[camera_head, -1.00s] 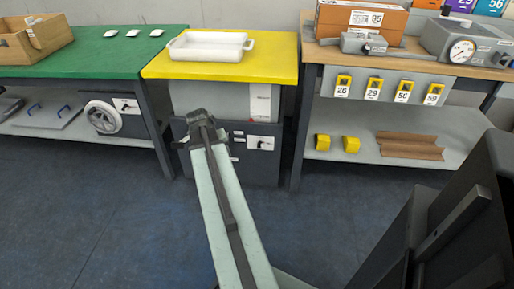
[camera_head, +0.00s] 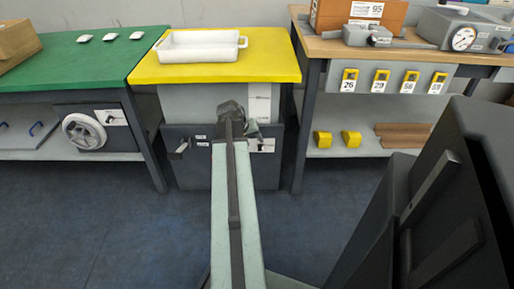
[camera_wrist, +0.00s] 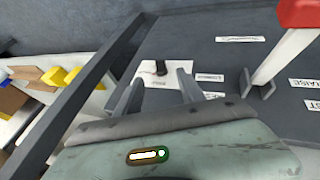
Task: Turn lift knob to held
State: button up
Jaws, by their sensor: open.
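The lift knob is a small dark knob (camera_wrist: 161,67) on a white plate on the dark front panel (camera_wrist: 228,70). The knob plate (camera_head: 262,145) also shows in the head view, low on the cabinet under the yellow top. In the wrist view my gripper (camera_wrist: 159,77) is open and empty. Its two fingers are on either side of the knob, which shows between the fingertips; I cannot tell whether they touch it. In the head view my gripper's fingers are hidden behind the wrist. The lettering on the knob's plate is too small to read.
A white lever with a red end (camera_wrist: 288,48) sticks out of the panel beside my gripper, near LOWER and RAISE labels. A white tray (camera_head: 201,54) stands on the yellow top (camera_head: 265,69). The wooden-topped bench's leg (camera_head: 306,130) is close on the right.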

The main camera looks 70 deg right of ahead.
aim_at(260, 149)
jog(key=b+x, duration=0.6)
jog(key=x, duration=0.1)
jog(key=shift+s+d+f, duration=0.1)
jog(key=shift+f, duration=0.3)
jog(key=shift+r, duration=0.15)
